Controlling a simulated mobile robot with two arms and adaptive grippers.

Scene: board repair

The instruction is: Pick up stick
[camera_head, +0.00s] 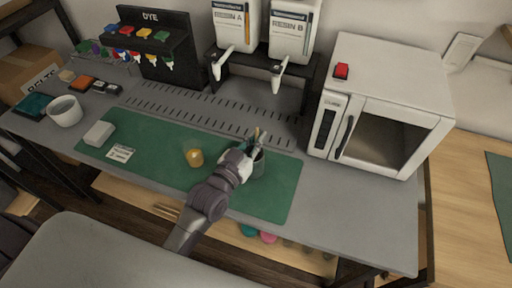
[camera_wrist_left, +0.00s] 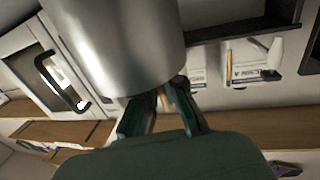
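A small dark cup (camera_head: 259,168) stands on the right part of the green mat (camera_head: 282,190). A thin tan stick (camera_head: 257,133) rises at its top, its lower part hidden by the gripper and cup. My left gripper (camera_head: 254,148) is at the cup's rim, right beside the stick. In the left wrist view, the gripper's two dark green-edged fingers (camera_wrist_left: 163,114) show with a gap between them. I cannot tell if they touch the stick. My right gripper is in neither view.
A yellow piece (camera_head: 194,157) lies left of the gripper on the mat. A white microwave (camera_head: 394,151) stands at right; resin dispensers (camera_head: 233,28) and a dye rack (camera_head: 151,48) stand behind. A white bowl (camera_head: 65,112) and grey block (camera_head: 99,133) are at left. The mat's middle is mostly clear.

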